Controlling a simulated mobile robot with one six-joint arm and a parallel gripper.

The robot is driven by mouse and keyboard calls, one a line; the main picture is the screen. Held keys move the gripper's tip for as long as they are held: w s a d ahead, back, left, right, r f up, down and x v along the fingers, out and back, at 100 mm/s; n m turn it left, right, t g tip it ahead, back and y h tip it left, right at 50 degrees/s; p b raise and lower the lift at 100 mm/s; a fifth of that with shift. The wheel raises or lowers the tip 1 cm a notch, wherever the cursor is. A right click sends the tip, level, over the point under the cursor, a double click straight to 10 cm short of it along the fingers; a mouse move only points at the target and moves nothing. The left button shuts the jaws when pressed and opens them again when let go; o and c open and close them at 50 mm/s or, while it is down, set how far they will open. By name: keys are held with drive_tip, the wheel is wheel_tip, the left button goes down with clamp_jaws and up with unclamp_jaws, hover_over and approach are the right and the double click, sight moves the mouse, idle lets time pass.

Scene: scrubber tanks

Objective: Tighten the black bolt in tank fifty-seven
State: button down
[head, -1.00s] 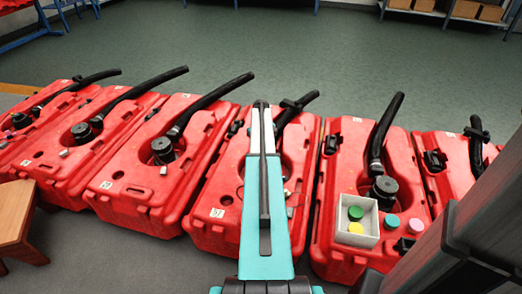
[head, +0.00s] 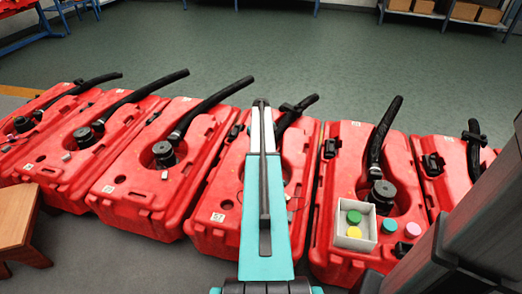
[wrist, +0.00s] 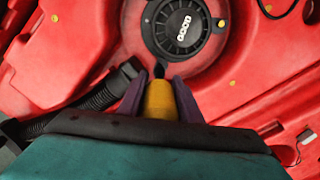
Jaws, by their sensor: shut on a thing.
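Tank fifty-seven (head: 229,190) is a red tank in the row, marked with a small "57" label; my arm covers much of its middle. My gripper (wrist: 160,90) has purple fingers shut on a yellow-orange tapered piece (wrist: 160,102). A small dark tip (wrist: 158,70) shows at its far end, just below the cap; I cannot tell whether this is the tool's tip or the black bolt. No other black bolt is clear.
Several like red tanks with black hoses stand left and right. A white box (head: 340,240) with green and yellow caps sits on the tank to the right, with loose caps beside it. A wooden stool (head: 22,215) stands at left. Open green floor (head: 250,50) lies behind.

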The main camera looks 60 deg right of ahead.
drive_tip(key=shift+r, duration=0.6)
